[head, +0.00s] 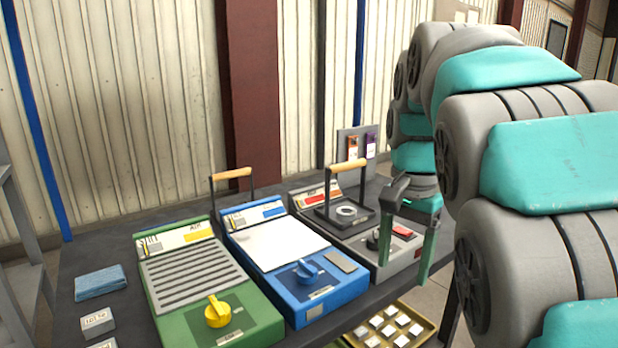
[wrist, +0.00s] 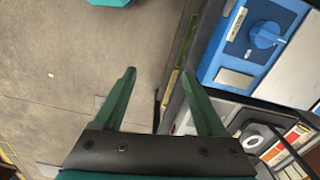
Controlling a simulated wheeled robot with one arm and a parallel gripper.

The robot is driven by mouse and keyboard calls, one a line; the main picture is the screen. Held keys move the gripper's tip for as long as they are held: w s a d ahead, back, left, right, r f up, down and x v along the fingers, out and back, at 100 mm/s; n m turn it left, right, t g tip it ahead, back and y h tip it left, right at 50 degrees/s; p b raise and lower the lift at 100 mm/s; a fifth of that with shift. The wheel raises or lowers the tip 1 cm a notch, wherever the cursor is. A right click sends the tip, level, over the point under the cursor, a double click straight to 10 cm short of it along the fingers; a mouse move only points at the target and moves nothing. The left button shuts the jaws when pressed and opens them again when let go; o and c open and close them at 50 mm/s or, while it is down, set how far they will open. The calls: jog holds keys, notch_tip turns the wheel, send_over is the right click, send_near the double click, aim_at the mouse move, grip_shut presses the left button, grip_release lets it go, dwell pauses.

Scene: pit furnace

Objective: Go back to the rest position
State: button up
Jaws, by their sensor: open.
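My gripper (head: 404,245) hangs at the right of the dark table, in front of the grey device in the head view. Its two green fingers are apart with nothing between them. In the wrist view my gripper (wrist: 165,105) is also open and empty. One finger is over the floor and the other over the table's edge. A grey device (head: 407,247) with a red switch and a wooden-handled frame stands beside it. I cannot tell whether a finger touches the device.
A blue device (head: 300,255) and a green device (head: 190,280) stand left on the dark table (head: 95,250). A blue cloth (head: 100,281) lies at the left. A yellow tray (head: 425,325) of pale squares sits low at the front. Open floor (wrist: 60,70) lies beside the table.

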jog(key=s+f+n+g, duration=0.1)
jog(key=s+f+n, duration=0.8)
jog(key=s+f, duration=1.1)
jog(key=s, duration=0.4)
jog(key=shift+s+f+g, duration=0.3)
jog(key=shift+s, duration=0.1)
